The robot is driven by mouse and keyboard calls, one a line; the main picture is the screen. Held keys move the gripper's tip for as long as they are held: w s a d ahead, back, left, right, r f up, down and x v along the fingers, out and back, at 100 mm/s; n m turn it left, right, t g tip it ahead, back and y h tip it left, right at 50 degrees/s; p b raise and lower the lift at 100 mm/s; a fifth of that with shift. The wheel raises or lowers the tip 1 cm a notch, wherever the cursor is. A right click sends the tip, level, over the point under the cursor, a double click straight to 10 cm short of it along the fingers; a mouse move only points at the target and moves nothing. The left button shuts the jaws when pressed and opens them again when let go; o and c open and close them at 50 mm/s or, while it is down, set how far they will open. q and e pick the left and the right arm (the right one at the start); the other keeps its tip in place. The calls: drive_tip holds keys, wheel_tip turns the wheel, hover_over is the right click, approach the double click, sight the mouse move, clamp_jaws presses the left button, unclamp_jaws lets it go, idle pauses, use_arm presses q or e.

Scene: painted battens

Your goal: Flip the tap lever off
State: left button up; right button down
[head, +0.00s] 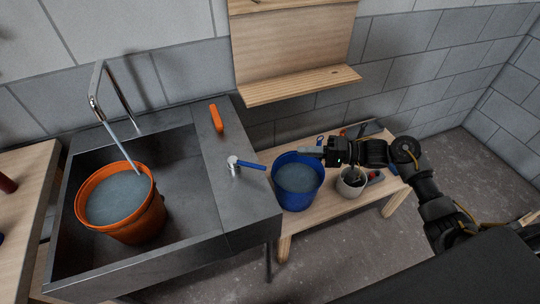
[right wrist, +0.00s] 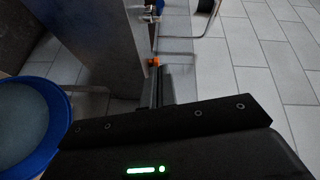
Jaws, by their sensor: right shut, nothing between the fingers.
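The tap lever (head: 252,165) is blue and sticks out to the right from a small metal valve (head: 233,164) on the sink's right-hand counter. The tap spout (head: 122,145) points into an orange bucket (head: 144,222) of water standing in the sink, and a stream seems to run from it. My right gripper (head: 309,150) is shut and empty, right of the lever and apart from it, by the far rim of a blue bucket. Its fingers (right wrist: 158,90) also show in the right wrist view, where I cannot make out the lever. My left gripper is not in view.
The blue bucket (head: 298,178), also holding water, stands on a low wooden bench (head: 340,208) right of the sink. A grey pot (head: 351,183) stands beside it. An orange block (head: 216,118) lies on the counter behind the valve. A wooden shelf (head: 298,86) hangs above.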

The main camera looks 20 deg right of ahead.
sight(248, 165)
drive_tip(key=shift+s+d+r, duration=0.1)
drive_tip(key=shift+s+r, duration=0.05)
drive_tip(key=shift+r, duration=0.35)
drive_tip(key=a+f+p, duration=0.1)
drive_tip(key=a+p, duration=0.3)
drive_tip(key=a, duration=0.7)
drive_tip(key=shift+w+a+f, duration=0.2)
drive_tip(key=shift+w+a, duration=0.1)
drive_tip(key=shift+w, duration=0.1)
drive_tip(key=shift+d, duration=0.1)
